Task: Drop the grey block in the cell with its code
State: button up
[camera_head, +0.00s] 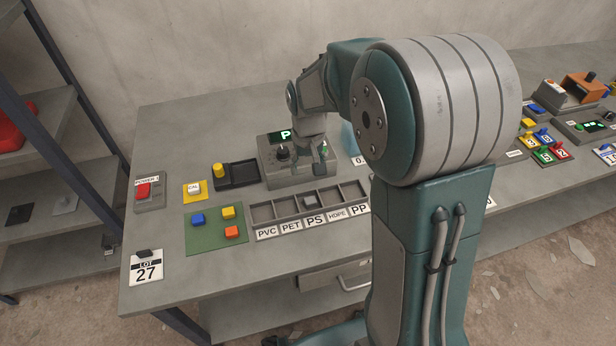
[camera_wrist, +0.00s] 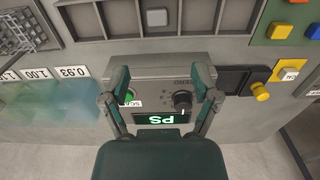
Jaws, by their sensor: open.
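A small grey block (camera_head: 309,201) lies in the third cell of the sorting tray (camera_head: 254,225), behind the label PS (camera_head: 315,219). It also shows in the wrist view (camera_wrist: 155,17) at the top. The tray's other visible cells are empty; their labels read PVC, PET, HDPE and PP. A grey box with a knob (camera_head: 281,152) stands behind the tray. Its lit display (camera_wrist: 162,118) reads PS in the wrist view. My gripper (camera_head: 322,158) is over this box, apart from the block. In the wrist view my gripper (camera_wrist: 163,82) is open, with nothing between its fingers.
A green board (camera_head: 216,242) with blue, yellow and orange blocks lies left of the tray. A dark piece (camera_head: 147,253) lies on the LOT 27 card (camera_head: 146,271).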

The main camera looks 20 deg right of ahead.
jog(key=s+r+t, duration=0.2)
jog(key=s+r, duration=0.5)
jog(key=s, duration=0.3)
jog(key=s+r+t, duration=0.3)
jog(key=s+r, duration=0.4)
jog(key=s, duration=0.4)
jog(key=shift+r+t, duration=0.3)
jog(key=shift+r, duration=0.05)
